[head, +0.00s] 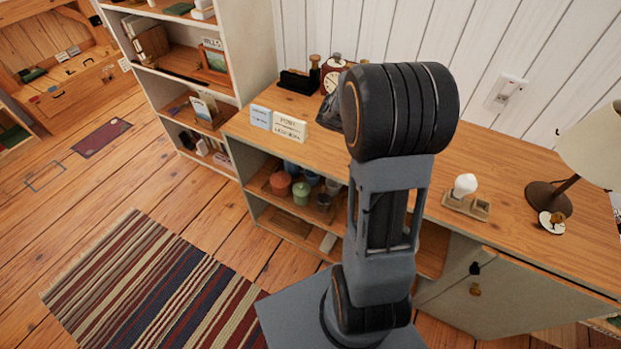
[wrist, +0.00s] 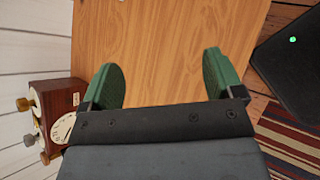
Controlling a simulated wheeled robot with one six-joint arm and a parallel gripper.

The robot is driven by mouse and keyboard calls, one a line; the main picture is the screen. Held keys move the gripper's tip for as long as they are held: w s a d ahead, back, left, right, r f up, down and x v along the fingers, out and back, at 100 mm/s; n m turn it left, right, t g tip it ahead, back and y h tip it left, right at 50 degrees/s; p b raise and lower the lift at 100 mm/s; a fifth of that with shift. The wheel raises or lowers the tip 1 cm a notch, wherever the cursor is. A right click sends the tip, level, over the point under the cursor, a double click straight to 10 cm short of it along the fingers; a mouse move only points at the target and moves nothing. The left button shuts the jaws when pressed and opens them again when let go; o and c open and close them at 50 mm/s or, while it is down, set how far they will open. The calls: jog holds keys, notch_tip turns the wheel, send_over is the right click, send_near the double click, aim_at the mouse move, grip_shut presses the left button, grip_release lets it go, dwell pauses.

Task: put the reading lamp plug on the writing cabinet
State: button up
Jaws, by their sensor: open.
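My gripper (wrist: 166,80) is open and empty in the wrist view, its green pads apart over a bare stretch of wooden top. In the head view my arm hides it. A reading lamp (head: 548,197) stands at the right end of the long wooden-topped counter (head: 390,195). A small brown piece on a round white disc (head: 552,222) lies beside its base; I cannot tell if this is the plug. An open wooden cabinet (head: 60,85) at the far upper left, with small items inside, looks like the writing cabinet.
A white bulb (head: 465,184) sits in a small tray on the counter. A clock (wrist: 60,112) stands near my gripper on the wall side. Cards (head: 290,126) stand at the counter's left front edge. A bookshelf (head: 180,60) stands left; a striped rug (head: 160,285) covers open floor.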

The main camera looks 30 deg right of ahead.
jog(key=s+a+r+m+t+y, duration=0.1)
jog(key=s+a+m+y, duration=0.1)
jog(key=a, duration=0.6)
jog(key=s+a+r+m+t+y, duration=0.2)
jog(key=s+a+m+y, duration=0.1)
jog(key=a, duration=0.6)
jog(key=s+a+r+m+t+y, duration=0.1)
jog(key=s+a+m+t+y, duration=0.1)
jog(key=a+m+y, duration=0.3)
jog(key=s+a, duration=0.1)
jog(key=a, duration=0.3)
jog(key=shift+s+r, duration=0.25)
jog(key=shift+r, duration=0.15)
